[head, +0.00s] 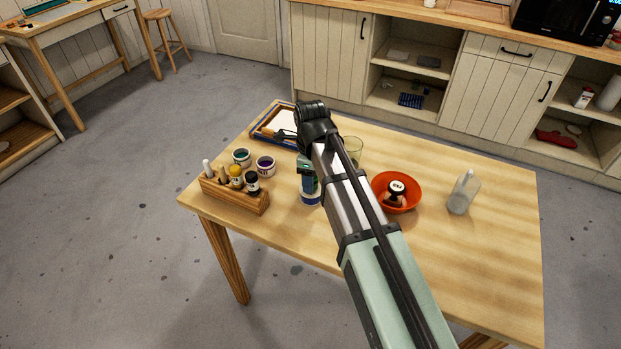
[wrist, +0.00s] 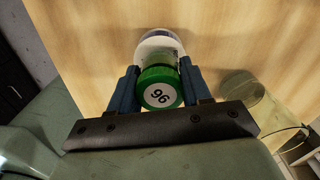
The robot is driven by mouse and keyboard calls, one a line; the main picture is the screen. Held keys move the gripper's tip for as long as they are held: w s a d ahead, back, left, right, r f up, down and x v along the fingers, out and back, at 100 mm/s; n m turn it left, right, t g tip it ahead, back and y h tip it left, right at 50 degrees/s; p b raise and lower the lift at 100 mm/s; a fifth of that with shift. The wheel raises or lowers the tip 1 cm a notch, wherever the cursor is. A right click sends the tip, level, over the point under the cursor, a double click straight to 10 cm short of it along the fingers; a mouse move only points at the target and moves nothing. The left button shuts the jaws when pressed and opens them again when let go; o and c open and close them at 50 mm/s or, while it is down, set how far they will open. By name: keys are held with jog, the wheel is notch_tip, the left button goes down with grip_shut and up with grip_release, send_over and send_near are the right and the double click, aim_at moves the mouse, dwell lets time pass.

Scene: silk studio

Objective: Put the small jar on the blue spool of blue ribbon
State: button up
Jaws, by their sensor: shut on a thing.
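In the wrist view my gripper (wrist: 160,72) has its two blue fingers closed around a jar with a green lid (wrist: 161,88). The lid has a round white label with a number. The jar's pale body (wrist: 160,45) extends beyond the fingers, over the wooden table. In the head view my arm covers most of the gripper. A blue, white and teal shape (head: 308,190) shows just left of my arm, partly hidden. I cannot tell whether it is the held jar or something standing behind it. No spool of blue ribbon can be made out clearly.
A wooden rack of bottles (head: 232,198), two small pots (head: 265,166) and a blue-edged tray (head: 262,121) are at left.

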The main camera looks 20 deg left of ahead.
jog(key=shift+f, duration=0.2)
jog(key=shift+f, duration=0.15)
jog(key=o, duration=1.1)
notch_tip(320, 180, up, 12)
jog(key=shift+r, duration=0.15)
dwell(0.5)
